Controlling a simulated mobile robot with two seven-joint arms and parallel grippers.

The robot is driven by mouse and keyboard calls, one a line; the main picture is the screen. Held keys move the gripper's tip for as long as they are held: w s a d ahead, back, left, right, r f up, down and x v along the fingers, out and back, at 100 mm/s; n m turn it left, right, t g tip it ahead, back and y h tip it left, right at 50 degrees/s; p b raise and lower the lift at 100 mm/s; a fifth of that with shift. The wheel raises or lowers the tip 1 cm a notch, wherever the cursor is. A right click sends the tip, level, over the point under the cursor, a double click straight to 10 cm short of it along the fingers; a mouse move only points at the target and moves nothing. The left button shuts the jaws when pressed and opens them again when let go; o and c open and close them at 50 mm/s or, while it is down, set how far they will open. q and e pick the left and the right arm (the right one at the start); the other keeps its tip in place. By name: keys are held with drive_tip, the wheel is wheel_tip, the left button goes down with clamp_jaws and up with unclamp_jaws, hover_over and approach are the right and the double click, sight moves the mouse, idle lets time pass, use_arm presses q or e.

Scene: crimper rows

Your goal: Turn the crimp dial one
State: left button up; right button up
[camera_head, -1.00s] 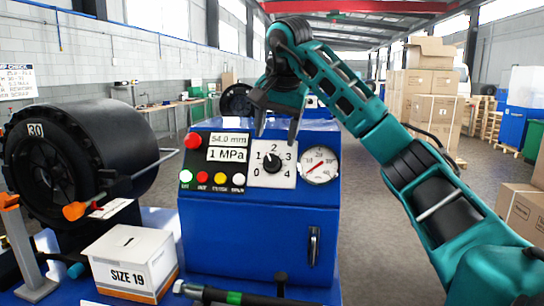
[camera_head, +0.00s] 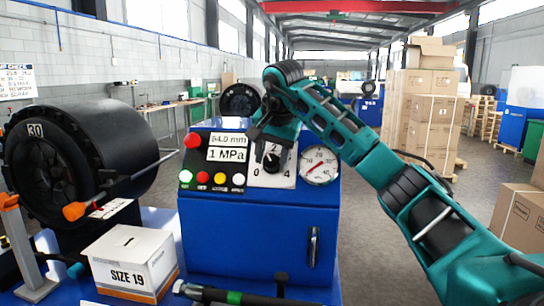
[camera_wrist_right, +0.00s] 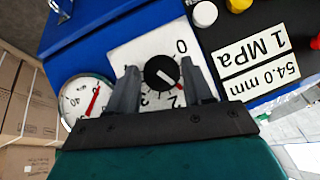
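The crimp dial (camera_head: 270,161) is a black knob on a white plate numbered 0 to 4, on the blue control box (camera_head: 258,232). My right gripper (camera_head: 270,155) is in front of it in the head view and hides the plate's upper part. In the right wrist view, the open fingers (camera_wrist_right: 163,86) stand on either side of the black knob (camera_wrist_right: 160,72), with a narrow gap at each side. The 1 is hidden by a finger. My left gripper is not in view.
A pressure gauge (camera_head: 319,164) sits right of the dial. The readouts (camera_head: 227,147) show 54.0 mm and 1 MPa. A red knob (camera_head: 193,140) and a row of buttons (camera_head: 220,178) lie left. A SIZE 19 box (camera_head: 130,265) and black crimper head (camera_head: 75,160) stand further left.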

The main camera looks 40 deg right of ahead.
drive_tip(key=c, duration=0.7)
drive_tip(key=shift+c, duration=0.2)
